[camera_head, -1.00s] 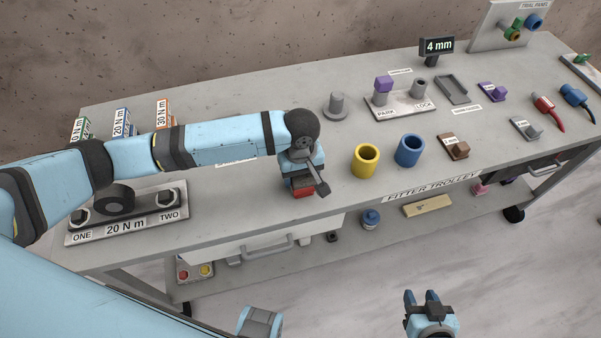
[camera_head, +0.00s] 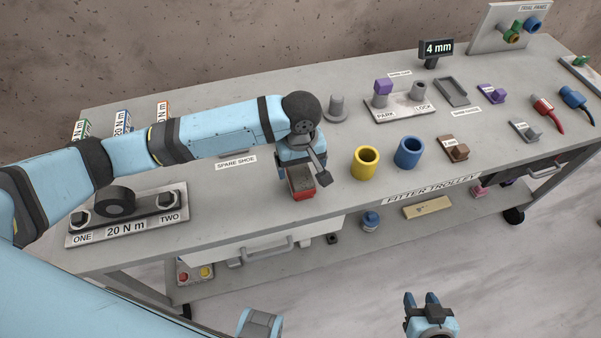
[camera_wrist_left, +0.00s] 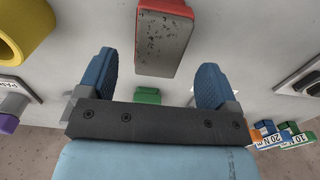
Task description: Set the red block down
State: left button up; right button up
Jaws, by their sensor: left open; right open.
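The red block (camera_head: 302,187), with a grey top face and red sides, lies on the trolley top near its front edge. My left gripper (camera_head: 299,165) is just above and behind it, open. In the left wrist view the block (camera_wrist_left: 164,40) shows its grey face and red edge, beyond and between the two spread blue fingers of the gripper (camera_wrist_left: 156,78), with clear gaps on both sides. My right gripper (camera_head: 421,299) is open and empty, in front of the trolley and away from it.
A yellow cup (camera_head: 365,162) and a blue cup (camera_head: 409,151) stand right of the block. A grey peg (camera_head: 338,108) stands behind. The torque plate (camera_head: 128,213) is at the left. A "SPARE SHOE" label (camera_head: 236,163) lies on the top. Bare surface surrounds the block.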

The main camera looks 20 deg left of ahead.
aim_at(300, 174)
pick_arm(q)
notch_tip(300, 174, up, 7)
pick_arm(e)
jog(key=shift+r, duration=0.3)
pick_arm(q)
jog(key=shift+r, duration=0.1)
pick_arm(e)
jog(key=shift+f, duration=0.1)
